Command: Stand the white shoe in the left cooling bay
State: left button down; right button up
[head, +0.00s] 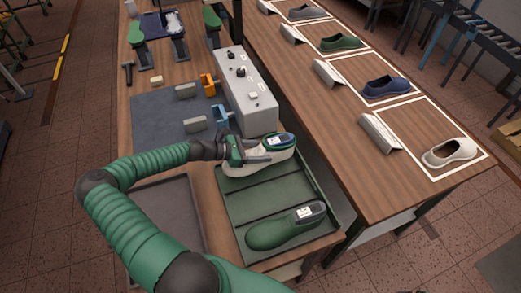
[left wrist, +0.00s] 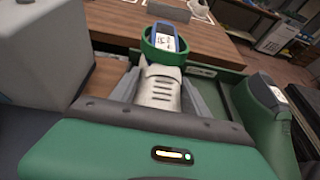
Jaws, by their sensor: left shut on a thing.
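The white shoe (head: 235,170) has a green collar with a blue-edged, labelled block in its top; it also shows in the left wrist view (left wrist: 158,88). My left gripper (head: 262,154) is shut on it from the side. The shoe is roughly level, over the far bay of the green cooling tray (head: 247,184). I cannot tell whether its sole touches the tray floor. Part of the shoe is hidden by the gripper. A green shoe (head: 275,232) with a labelled grey block stands in the near bay. My right gripper is not in view.
A grey control box (head: 247,95) stands just behind the tray. An empty dark tray (head: 170,210) lies to the left, under my arm. Several shoes, including a white one (head: 452,153), sit in white-outlined squares on the right table. The tray's middle is clear.

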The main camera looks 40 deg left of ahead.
pick_arm(q)
jog(key=shift+s+f+b, duration=0.25)
jog(key=shift+f+b, duration=0.25)
jog(key=shift+f, duration=0.4)
jog(key=shift+w+f+b, duration=0.1)
jog(key=shift+f+b, duration=0.45)
jog(key=shift+f, duration=0.75)
jog(key=shift+f, duration=0.1)
jog(key=shift+c, duration=2.3)
grip_release()
jog(key=shift+f, duration=0.1)
jog(key=shift+s, duration=0.2)
